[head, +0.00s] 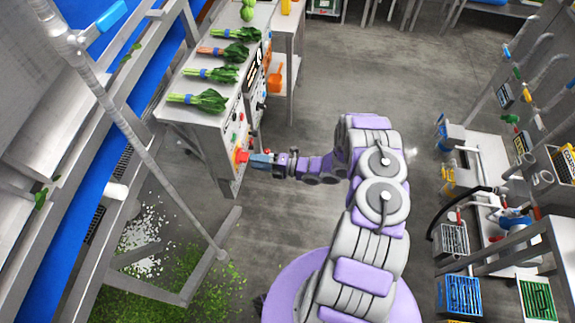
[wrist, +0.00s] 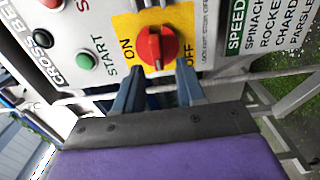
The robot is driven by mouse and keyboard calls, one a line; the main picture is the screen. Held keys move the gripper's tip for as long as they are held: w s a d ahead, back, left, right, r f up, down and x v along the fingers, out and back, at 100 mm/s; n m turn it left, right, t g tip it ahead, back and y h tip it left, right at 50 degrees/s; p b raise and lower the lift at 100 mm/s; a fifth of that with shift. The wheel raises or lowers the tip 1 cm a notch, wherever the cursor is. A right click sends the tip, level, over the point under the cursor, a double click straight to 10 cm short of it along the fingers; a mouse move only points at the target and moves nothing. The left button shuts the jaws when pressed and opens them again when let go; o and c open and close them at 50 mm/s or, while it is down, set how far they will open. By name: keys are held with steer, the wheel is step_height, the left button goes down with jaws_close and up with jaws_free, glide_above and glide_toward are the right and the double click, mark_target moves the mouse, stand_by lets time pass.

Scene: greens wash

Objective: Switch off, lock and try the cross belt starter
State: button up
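The red rotary switch (wrist: 157,46) sits on a yellow plate (wrist: 125,27) on the starter panel, with ON lettered to its left and OFF to its right in the wrist view. I cannot tell for certain which word its handle points to. The switch also shows in the head view (head: 241,156) at the panel's near lower corner. My gripper (wrist: 160,67) is open, its two blue fingers apart at the near side of the switch with nothing between them. In the head view my gripper (head: 258,160) is close to the switch. I see no clear padlock.
A green START button (wrist: 86,61) and a black button (wrist: 43,39) are left of the switch. A SPEED label (wrist: 236,25) is at right. Bunches of greens (head: 197,99) lie on the bench above the panel. Open floor (head: 320,85) lies beyond my arm.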

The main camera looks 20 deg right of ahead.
steer(key=v, duration=1.4)
steer(key=shift+p, duration=0.45)
steer(key=shift+d, duration=0.1)
